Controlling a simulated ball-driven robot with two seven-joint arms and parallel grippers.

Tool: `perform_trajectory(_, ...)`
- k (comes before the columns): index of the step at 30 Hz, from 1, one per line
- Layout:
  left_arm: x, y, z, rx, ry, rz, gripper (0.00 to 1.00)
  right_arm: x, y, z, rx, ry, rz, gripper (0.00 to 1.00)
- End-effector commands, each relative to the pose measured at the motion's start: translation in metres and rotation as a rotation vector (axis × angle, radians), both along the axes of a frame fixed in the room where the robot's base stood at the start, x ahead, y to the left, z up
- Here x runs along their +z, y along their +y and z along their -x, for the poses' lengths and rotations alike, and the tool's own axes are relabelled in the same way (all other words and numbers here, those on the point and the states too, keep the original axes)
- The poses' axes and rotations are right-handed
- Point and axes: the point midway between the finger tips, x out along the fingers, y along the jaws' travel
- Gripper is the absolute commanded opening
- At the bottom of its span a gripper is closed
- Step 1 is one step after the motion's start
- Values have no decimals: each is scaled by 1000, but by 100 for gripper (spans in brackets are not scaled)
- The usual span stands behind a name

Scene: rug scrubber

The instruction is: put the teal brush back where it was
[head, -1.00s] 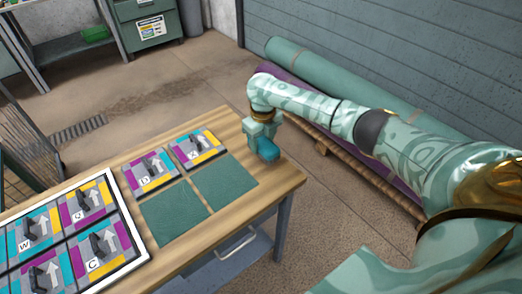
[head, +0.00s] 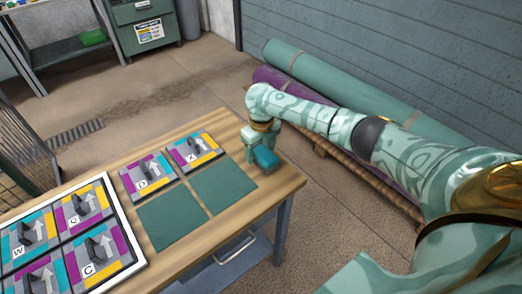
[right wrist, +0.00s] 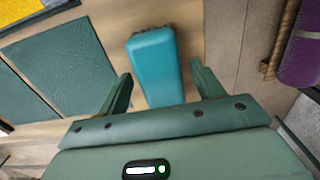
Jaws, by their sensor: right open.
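The teal brush (head: 264,160) is at the right end of the wooden table, beside the right green square. In the right wrist view the brush (right wrist: 153,62) lies lengthwise between and beyond the fingers. My right gripper (head: 262,142) is open above and around the brush's near end. In the right wrist view there is a gap between the brush and each finger of the gripper (right wrist: 162,72). The brush appears to rest on the wood, though its underside is hidden. My left gripper is not in view.
Two green squares (head: 171,219) lie on the wooden table (head: 232,245). Behind them are two patterned tiles (head: 148,176) with letters and arrows. A white-framed board (head: 122,208) with similar tiles is at left. Rolled rugs (head: 340,82) lie on a pallet beyond the table.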

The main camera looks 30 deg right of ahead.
Motion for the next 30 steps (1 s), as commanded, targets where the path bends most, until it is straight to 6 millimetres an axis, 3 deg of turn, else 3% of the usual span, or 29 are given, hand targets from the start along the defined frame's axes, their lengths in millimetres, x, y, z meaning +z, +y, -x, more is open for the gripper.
perform_trajectory(9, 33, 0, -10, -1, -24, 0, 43, 78, 0, 0, 0, -8, -1, 67)
perform_trajectory(15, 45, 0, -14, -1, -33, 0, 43, 111, 0, 1, -1, -5, -1, 67)
perform_trajectory(30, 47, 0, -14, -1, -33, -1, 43, 118, 0, 2, -1, -1, -1, 67)
